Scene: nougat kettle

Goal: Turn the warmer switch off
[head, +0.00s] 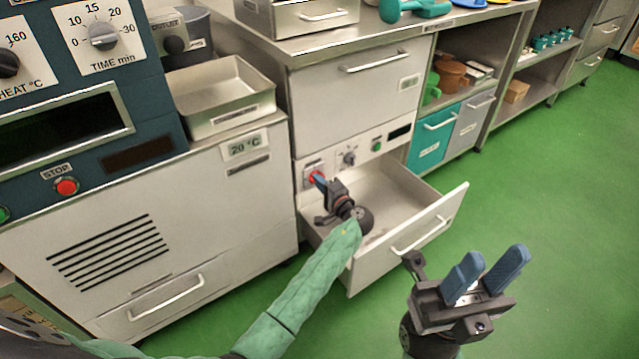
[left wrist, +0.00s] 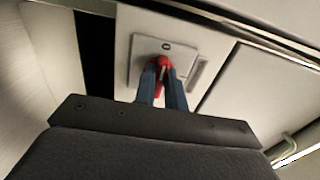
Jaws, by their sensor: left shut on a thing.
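The warmer switch is a red knob (head: 313,177) on a pale square plate, on the warmer's front panel above the open drawer. In the left wrist view the red knob (left wrist: 163,62) sits between the blue fingertips. My left gripper (head: 320,181) is shut on the red knob, and its fingers partly hide it. The knob's setting cannot be read. My right gripper (head: 487,272) is open and empty, above the green floor at the lower right.
The warmer drawer (head: 428,222) is pulled out below my left gripper. A small dial (head: 349,158) and a green button (head: 376,146) are right of the switch. A metal tray (head: 222,97) rests on the cabinet to the left. The green floor (head: 560,180) at right is clear.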

